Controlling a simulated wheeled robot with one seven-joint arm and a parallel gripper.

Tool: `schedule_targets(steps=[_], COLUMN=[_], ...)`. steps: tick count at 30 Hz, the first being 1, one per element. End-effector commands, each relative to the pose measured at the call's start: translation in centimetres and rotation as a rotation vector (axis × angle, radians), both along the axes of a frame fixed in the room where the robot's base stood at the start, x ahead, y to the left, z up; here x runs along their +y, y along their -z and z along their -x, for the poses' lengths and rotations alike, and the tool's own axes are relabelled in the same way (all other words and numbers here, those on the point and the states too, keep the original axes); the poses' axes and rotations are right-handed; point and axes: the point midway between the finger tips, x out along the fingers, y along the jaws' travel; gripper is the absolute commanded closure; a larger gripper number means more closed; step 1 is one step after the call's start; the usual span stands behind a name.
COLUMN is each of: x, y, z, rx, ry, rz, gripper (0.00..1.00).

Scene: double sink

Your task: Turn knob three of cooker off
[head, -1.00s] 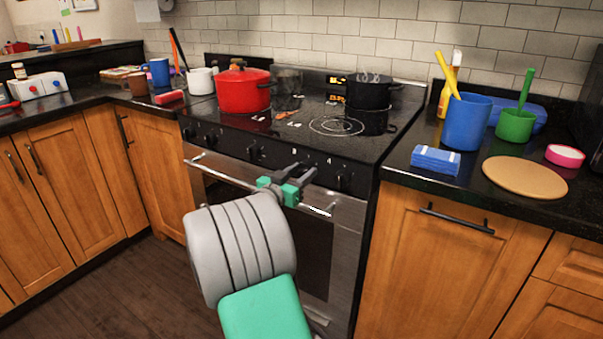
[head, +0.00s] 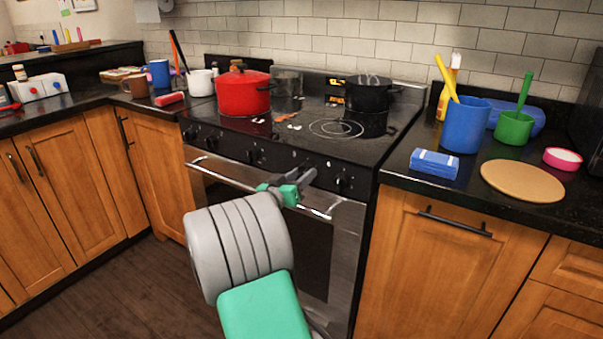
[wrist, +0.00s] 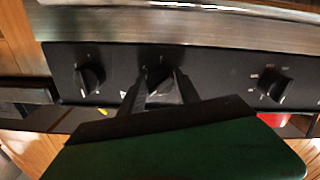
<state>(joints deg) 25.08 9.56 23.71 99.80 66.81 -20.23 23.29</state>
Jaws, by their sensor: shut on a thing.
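The black cooker (head: 270,145) has a row of dark knobs along its front panel. My gripper (head: 301,177) is at this panel, between a knob to its left (head: 252,156) and the rightmost knob (head: 342,184). In the wrist view my gripper (wrist: 161,88) has its two dark fingers on either side of the middle knob (wrist: 157,79), shut on it. The fingers partly cover that knob. In that view one knob (wrist: 90,78) stands free on the left and another (wrist: 274,86) on the right. I cannot read the knob's number.
The steel oven handle (head: 235,180) runs just below the knobs. A red pot (head: 243,94) and a black pot (head: 368,94) stand on the hob. The right counter holds a blue cup (head: 466,127), a green cup (head: 514,128) and a round board (head: 523,180).

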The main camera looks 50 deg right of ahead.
Motion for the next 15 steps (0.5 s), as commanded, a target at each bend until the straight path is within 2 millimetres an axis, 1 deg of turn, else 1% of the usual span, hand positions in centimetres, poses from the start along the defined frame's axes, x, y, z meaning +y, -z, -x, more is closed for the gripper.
schedule_targets(steps=[1,15], x=[0.01,0.01], y=[-0.27,-0.37], z=[-0.01,0.06], rx=[0.04,0.479], ry=[-0.001,-0.002], rz=[0.002,0.043], gripper=[1.0,1.0])
